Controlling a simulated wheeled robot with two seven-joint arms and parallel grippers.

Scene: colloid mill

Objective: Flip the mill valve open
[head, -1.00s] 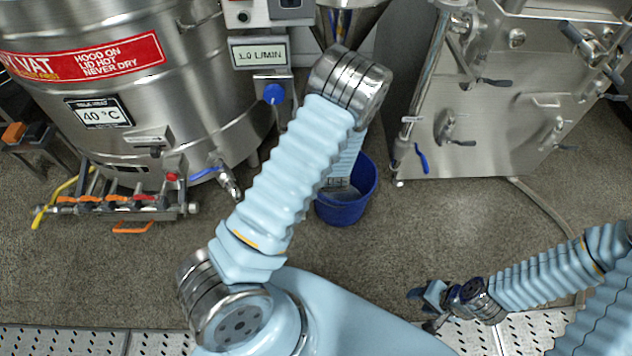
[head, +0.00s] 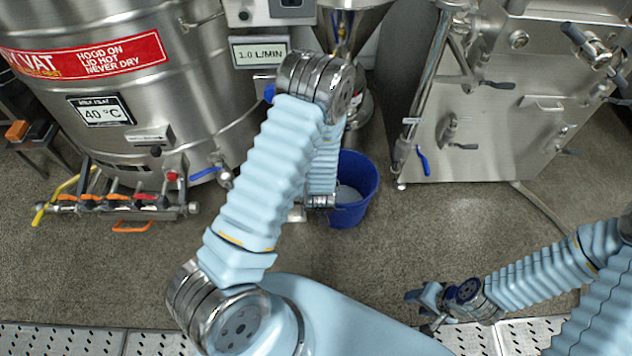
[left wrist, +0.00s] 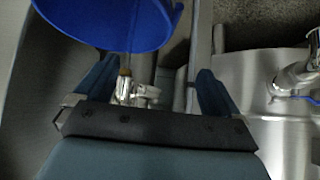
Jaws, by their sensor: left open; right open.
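A steel funnel-shaped machine (head: 350,22), likely the mill, stands at the back centre, partly behind my left arm. No mill valve can be made out for certain. A blue knob (head: 268,93) beneath the flow display is mostly covered by my left arm. In the left wrist view my left gripper (left wrist: 150,85) is open, its dark fingers apart. A small metal fitting (left wrist: 135,92) shows in the gap between them; whether it is between the fingers or beyond cannot be told. My right gripper (head: 426,306) is open and empty, low at the right.
A blue bucket (head: 355,190) stands on the floor beside my left forearm; it also fills the wrist view's top (left wrist: 115,20). A steel vat (head: 130,75) with a valve manifold (head: 120,205) stands left. A steel cabinet (head: 500,120) stands right.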

